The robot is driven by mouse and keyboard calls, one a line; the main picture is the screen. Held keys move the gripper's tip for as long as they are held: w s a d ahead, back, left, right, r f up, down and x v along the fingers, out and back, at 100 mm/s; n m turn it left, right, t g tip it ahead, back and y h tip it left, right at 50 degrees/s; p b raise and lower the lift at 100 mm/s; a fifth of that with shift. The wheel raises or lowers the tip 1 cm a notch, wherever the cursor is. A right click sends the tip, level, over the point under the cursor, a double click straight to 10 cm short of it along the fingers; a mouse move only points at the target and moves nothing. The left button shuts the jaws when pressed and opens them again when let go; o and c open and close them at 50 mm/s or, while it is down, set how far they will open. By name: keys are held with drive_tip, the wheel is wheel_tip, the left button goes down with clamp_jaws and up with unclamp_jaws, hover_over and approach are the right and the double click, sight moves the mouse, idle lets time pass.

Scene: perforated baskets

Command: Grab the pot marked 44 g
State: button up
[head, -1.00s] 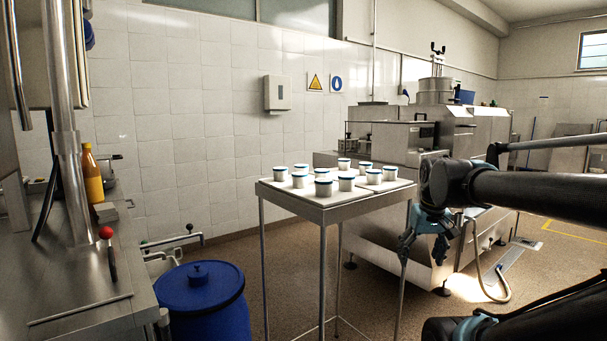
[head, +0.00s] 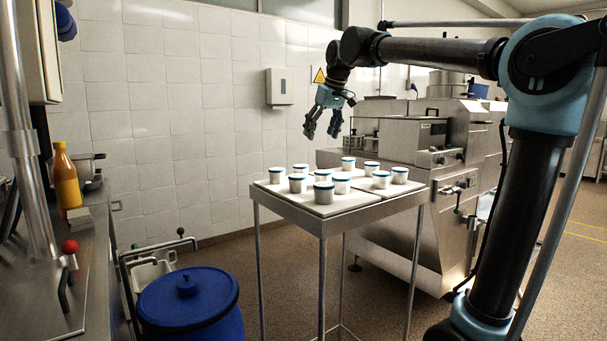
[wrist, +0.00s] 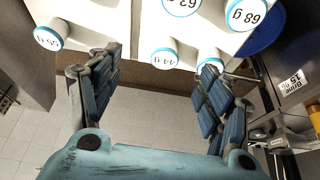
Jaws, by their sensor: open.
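The pot marked 44 g (wrist: 165,58) is a small white tub with a blue rim near the table's wall-side edge in the wrist view. It appears between my gripper's fingers, nearer the right one, but some distance beyond them. My gripper (head: 322,132) is open and empty, raised above the back of the table in the head view; its spread fingers show in the wrist view (wrist: 160,72). In the head view the lid labels are too small to read, so I cannot tell for certain which pot is the 44 g one.
Several similar pots share the table (head: 325,212). The wrist view shows a pot marked 68 g (wrist: 244,13) and another (wrist: 209,60) close beside the 44 g one. A blue drum (head: 188,305) stands at front left, steel machinery (head: 410,145) behind right. Above the pots is clear.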

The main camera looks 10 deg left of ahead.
drive_tip(key=w+a+r, duration=0.1)
drive_tip(key=a, duration=0.2)
approach(302, 166)
drive_tip(key=x, duration=0.5)
drive_tip(key=shift+w+f, duration=0.15)
drive_tip(key=shift+w, duration=0.35)
drive_tip(key=shift+s+x, duration=0.15)
drive_tip(key=shift+x, duration=1.4)
drive_tip(key=shift+s+x, duration=0.1)
drive_tip(key=shift+x, duration=1.4)
drive_tip(key=shift+a, duration=0.15)
drive_tip(key=shift+c, duration=0.2)
drive_tip(key=c, duration=1.2)
